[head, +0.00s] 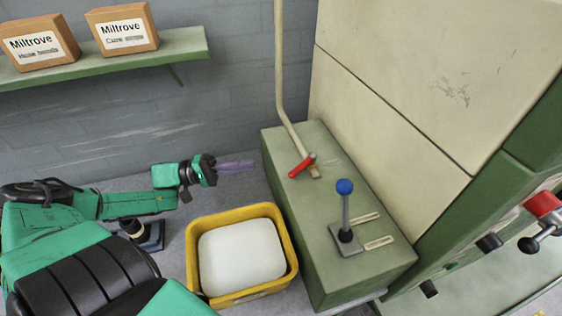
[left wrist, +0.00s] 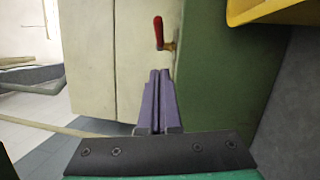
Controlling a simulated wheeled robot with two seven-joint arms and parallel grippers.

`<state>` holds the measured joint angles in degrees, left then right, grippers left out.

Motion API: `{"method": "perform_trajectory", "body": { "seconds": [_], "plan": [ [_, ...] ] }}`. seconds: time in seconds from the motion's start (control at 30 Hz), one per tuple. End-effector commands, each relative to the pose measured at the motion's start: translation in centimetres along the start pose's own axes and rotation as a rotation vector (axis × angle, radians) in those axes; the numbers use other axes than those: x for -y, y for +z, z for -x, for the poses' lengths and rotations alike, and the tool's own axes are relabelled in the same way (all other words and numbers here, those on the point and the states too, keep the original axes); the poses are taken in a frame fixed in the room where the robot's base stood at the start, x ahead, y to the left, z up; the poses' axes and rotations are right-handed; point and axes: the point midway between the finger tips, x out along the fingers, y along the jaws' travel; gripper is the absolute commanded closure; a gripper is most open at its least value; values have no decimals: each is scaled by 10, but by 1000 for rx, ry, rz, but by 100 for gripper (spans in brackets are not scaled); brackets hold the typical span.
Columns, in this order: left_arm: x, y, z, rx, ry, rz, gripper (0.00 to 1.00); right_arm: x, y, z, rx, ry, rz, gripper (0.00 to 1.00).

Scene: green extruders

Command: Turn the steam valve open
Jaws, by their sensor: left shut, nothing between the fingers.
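The steam valve shows as a red lever handle (head: 302,165) at the foot of a cream pipe (head: 291,120), on top of a green cabinet (head: 345,277). The red handle also shows in the left wrist view (left wrist: 158,32), beyond the fingertips. My left gripper (head: 252,164) has purple fingers and is shut and empty. It is left of the red handle, with a gap between them. In the left wrist view the fingers (left wrist: 160,75) lie together and point toward the handle. My right gripper is not in view.
A blue-knobbed lever (head: 344,187) stands on the cabinet, right of the valve. A yellow crate (head: 292,262) holding a white block (head: 240,255) is on the floor below my left gripper. A shelf (head: 190,45) with two Miltrove boxes (head: 40,42) is on the back wall.

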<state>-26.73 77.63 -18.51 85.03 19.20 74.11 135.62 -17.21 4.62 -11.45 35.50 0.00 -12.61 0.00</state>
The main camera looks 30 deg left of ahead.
Motion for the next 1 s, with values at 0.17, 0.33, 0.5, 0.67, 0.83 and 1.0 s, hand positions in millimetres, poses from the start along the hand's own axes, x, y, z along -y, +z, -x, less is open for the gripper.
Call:
{"method": "perform_trajectory", "body": {
  "seconds": [0.17,0.33,0.5,0.67,0.83,1.0],
  "plan": [
    [-1,0,-40,1,7,-3,100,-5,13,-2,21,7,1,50],
    [-5,4,-76,2,6,-1,100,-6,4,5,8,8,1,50],
    [-4,24,-94,0,3,2,100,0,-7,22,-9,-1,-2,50],
    [-1,28,-99,0,0,-1,100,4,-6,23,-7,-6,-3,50],
    [0,28,-99,0,0,-1,100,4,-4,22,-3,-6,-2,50],
    [0,28,-99,-4,1,-2,100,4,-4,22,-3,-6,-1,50]
  ]
}}
